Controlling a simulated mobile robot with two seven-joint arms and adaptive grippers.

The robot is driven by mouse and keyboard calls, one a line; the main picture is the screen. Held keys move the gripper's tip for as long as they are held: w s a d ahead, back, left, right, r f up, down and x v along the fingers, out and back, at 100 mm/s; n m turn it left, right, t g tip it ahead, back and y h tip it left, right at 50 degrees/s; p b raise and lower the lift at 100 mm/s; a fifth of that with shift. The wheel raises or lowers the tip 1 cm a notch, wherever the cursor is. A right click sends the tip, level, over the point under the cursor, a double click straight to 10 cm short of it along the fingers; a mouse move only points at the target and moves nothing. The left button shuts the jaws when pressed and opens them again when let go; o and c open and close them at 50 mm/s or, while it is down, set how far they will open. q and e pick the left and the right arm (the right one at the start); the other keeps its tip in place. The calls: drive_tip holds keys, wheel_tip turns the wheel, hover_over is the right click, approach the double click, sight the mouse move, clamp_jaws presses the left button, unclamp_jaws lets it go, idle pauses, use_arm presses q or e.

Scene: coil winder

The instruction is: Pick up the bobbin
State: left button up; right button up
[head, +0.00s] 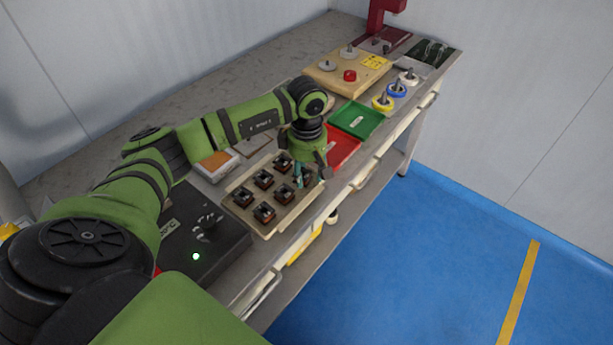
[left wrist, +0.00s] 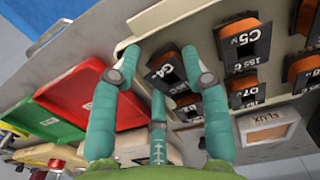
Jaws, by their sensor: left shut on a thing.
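Several dark bobbins with copper-brown windings sit in rows in a beige tray (head: 270,234) on the bench. My left gripper (head: 307,172) reaches down over the tray's far right corner. In the left wrist view its teal fingers (left wrist: 163,66) are shut on the corner bobbin, marked C4 (left wrist: 167,73), one finger on each side and a third finger below. This bobbin is at its corner place in the tray; I cannot tell whether it is lifted. My right gripper is not in view.
A red tray (head: 343,147) and green tray (head: 357,119) lie just past the bobbin tray. A black device (head: 222,250) with a green light stands nearer. A wooden board (head: 345,82) with a red button and several spools (head: 382,103) are farther back.

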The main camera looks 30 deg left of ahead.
use_arm(q)
drive_tip(key=shift+s+a+f, duration=0.2)
drive_tip(key=shift+s+f, duration=0.2)
drive_tip(key=shift+f, duration=0.2)
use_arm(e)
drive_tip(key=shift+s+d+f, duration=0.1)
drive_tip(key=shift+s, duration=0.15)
use_arm(q)
drive_tip(key=shift+r, duration=0.1)
drive_tip(key=shift+w+r+b, duration=0.2)
drive_tip(key=shift+r+b, duration=0.15)
drive_tip(key=shift+r, duration=0.15)
drive_tip(key=r, duration=0.1)
drive_tip(key=r+b, duration=0.1)
drive_tip(key=shift+w+r, duration=0.2)
drive_tip(key=shift+r, duration=0.2)
drive_tip(key=d+r, duration=0.2)
drive_tip(key=d, duration=0.1)
drive_tip(key=w+d+r+b, duration=0.1)
drive_tip(key=d+r, duration=0.1)
drive_tip(key=d, duration=0.2)
drive_tip(key=d+r+b, duration=0.1)
drive_tip(key=d+r, duration=0.1)
drive_tip(key=d, duration=0.2)
drive_tip(key=shift+w+r, duration=0.4)
drive_tip(key=shift+d+r, duration=0.25)
drive_tip(key=shift+d, duration=0.1)
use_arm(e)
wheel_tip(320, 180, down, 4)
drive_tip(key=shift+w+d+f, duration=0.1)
